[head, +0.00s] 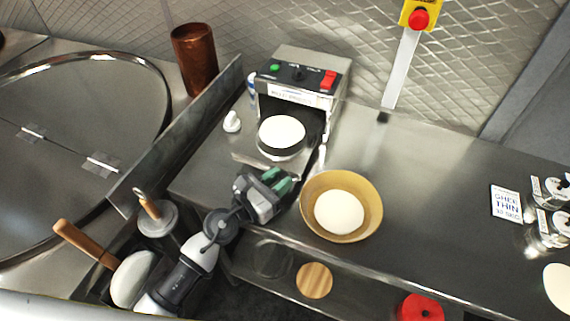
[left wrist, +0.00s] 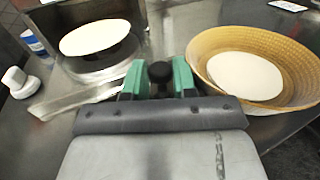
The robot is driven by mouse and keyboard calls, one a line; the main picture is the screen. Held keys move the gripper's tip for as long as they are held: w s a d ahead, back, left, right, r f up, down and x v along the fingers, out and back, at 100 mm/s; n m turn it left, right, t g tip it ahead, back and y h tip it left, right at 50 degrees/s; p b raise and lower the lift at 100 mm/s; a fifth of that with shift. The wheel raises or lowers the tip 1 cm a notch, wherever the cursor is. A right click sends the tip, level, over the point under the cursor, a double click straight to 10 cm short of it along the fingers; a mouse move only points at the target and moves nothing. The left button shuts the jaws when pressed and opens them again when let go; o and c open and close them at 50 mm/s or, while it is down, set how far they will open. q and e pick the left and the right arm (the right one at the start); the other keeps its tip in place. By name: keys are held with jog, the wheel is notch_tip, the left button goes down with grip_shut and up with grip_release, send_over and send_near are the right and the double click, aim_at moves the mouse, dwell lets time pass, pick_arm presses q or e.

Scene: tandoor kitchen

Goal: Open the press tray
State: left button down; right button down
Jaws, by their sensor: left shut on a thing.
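The dough press (head: 300,75) is a steel box with a red switch and a green button, standing at the back of the counter. Its tray (head: 243,150) sticks out at the front and carries a black round plate with a white dough disc (head: 282,133). The disc also shows in the left wrist view (left wrist: 95,38). My left gripper (head: 277,180) is in front of the tray. Its green fingers (left wrist: 160,78) are shut on a black knob (left wrist: 160,70) at the tray's front right side. How the knob joins the tray is hidden. My right gripper is out of view.
A woven basket (head: 372,203) with a white round inside stands close right of my gripper. A small white-knobbed object (head: 232,122) stands left of the tray. A steel partition (head: 180,140) runs further left. The counter right of the basket is clear up to a label card (head: 507,204).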

pick_arm(q)
jog(key=shift+s+a+f, duration=0.1)
jog(key=shift+s, duration=0.25)
jog(key=c, duration=0.9)
grip_release()
jog(key=b+v, duration=0.3)
jog(key=v, duration=0.7)
jog(key=shift+s+a, duration=0.25)
jog(key=shift+a, duration=0.05)
